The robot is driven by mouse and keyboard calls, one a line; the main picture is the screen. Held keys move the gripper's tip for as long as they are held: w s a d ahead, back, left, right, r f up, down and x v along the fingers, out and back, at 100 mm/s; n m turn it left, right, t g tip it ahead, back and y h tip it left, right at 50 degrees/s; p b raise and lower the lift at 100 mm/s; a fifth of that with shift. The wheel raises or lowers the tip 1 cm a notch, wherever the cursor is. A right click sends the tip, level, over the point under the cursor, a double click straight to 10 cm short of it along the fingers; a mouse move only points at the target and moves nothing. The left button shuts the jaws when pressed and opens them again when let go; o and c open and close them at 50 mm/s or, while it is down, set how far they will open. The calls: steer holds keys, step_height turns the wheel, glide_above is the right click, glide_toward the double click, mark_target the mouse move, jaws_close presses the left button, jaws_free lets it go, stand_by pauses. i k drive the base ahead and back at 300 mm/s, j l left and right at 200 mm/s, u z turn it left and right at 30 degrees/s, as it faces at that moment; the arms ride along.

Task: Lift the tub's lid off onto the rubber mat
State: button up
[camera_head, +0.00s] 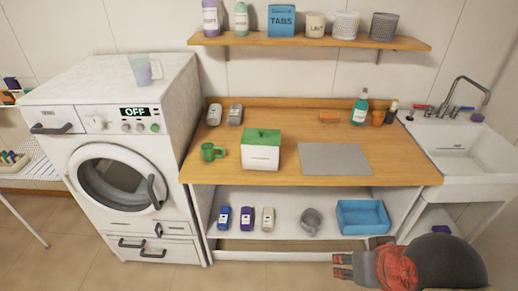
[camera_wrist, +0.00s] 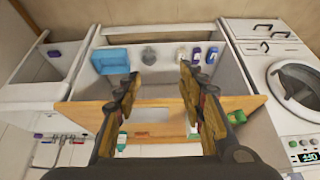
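The white tub (camera_head: 261,157) stands on the wooden counter, with its green lid (camera_head: 263,136) on top. The grey rubber mat (camera_head: 335,158) lies flat and bare on the counter to the right of the tub. It also shows between my fingers in the wrist view (camera_wrist: 150,115). My gripper (camera_head: 342,266) is low in front of the counter at the right, well away from the tub. In the wrist view its two fingers (camera_wrist: 160,82) are spread apart with nothing between them. The tub is mostly hidden behind a finger there.
A washing machine (camera_head: 120,150) flanks the counter on the left, a sink (camera_head: 470,145) on the right. A blue bin (camera_head: 362,217) and bottles are on the lower shelf. A wall shelf (camera_head: 310,41) hangs above.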

mark_target(250, 136)
steer(key=i+l+u, duration=0.2)
steer(key=i, duration=0.35)
steer(key=i+l+u, duration=0.25)
steer(key=i, duration=0.3)
steer(key=i+l+u, duration=0.2)
steer(key=i+l, duration=0.15)
steer(key=i, duration=0.2)
